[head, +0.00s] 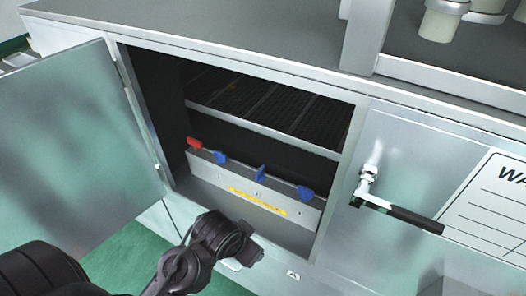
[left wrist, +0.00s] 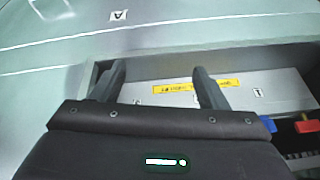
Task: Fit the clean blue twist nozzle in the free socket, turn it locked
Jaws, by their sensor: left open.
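A grey rail (head: 213,175) sits inside the open cabinet. A red nozzle (head: 194,143) is at its left end, and blue nozzles stand along it: one near the red (head: 219,157), a narrower-looking middle one (head: 261,173) and a right one (head: 305,193). I cannot tell which is clean or which socket is free. My left gripper (head: 252,252) is low in front of the cabinet opening. In the left wrist view, its fingers (left wrist: 160,80) are apart with nothing held between them; a blue nozzle (left wrist: 268,125) and a red nozzle (left wrist: 307,126) show at right. My right gripper is out of view.
The cabinet door (head: 75,140) stands open at left. A shelf (head: 265,132) lies above the rail. A yellow label (head: 258,202) is on the rail's front. A closed door with a black handle (head: 400,212) is at right. The green floor (head: 120,262) is below.

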